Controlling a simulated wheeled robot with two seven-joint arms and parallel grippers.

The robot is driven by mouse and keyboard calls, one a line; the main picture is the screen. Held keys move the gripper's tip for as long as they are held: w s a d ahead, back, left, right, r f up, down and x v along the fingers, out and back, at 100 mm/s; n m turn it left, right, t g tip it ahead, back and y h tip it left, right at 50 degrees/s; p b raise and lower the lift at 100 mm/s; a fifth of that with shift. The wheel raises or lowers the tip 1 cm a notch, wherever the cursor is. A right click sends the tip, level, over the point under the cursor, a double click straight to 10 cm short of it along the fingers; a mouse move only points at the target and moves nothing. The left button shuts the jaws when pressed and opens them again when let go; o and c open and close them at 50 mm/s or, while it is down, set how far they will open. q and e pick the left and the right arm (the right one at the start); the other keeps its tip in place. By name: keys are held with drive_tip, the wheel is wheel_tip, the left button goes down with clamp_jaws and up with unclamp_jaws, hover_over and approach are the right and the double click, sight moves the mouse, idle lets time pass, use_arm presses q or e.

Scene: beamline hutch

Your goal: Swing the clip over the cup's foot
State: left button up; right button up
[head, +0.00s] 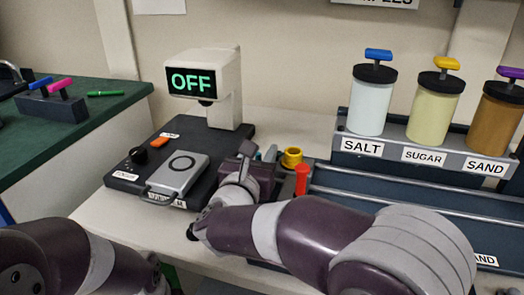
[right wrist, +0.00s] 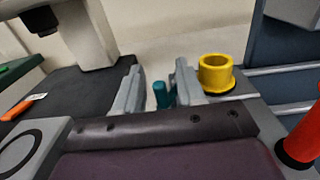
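A small yellow cup (head: 291,157) with a dark foot stands upright on the bench behind my right gripper; it also shows in the right wrist view (right wrist: 215,74). A teal upright piece (right wrist: 161,94), possibly the clip's handle, stands just left of the cup. In the right wrist view it appears between the fingers of my right gripper (right wrist: 158,90). These fingers are apart, with gaps beside the teal piece, and I cannot tell its depth. In the head view the gripper (head: 258,155) hides the cup's left surroundings. My left arm is at bottom left; its gripper is out of view.
A black instrument (head: 122,177) with an "OFF" display (head: 191,82) and a grey plate (head: 178,173) stands left. A red upright piece (head: 302,180) stands close right of the cup. Salt (head: 369,108), sugar (head: 433,118) and sand (head: 498,118) jars fill the back-right rack.

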drive_tip(key=shift+w+d, duration=0.15)
drive_tip(key=shift+w, duration=0.3)
clamp_jaws()
drive_tip(key=shift+w+f+m+g+h+b, duration=0.2)
drive_tip(key=shift+m+g+h+b, duration=0.1)
drive_tip(key=shift+m+h+b, duration=0.5)
drive_tip(key=shift+w+a+m+g+h, duration=0.2)
drive_tip(key=shift+m+g+h, duration=0.2)
drive_tip(key=shift+h, duration=0.6)
drive_tip(key=shift+w+r+m+g+h+b, duration=0.1)
drive_tip(key=shift+w+m+g+h+b, duration=0.05)
drive_tip(key=shift+m+g+h+b, duration=0.35)
drive_tip(key=shift+w+r+m+g+h, duration=0.15)
drive_tip(key=shift+m+g+h, duration=0.4)
drive_tip(key=shift+h, duration=0.35)
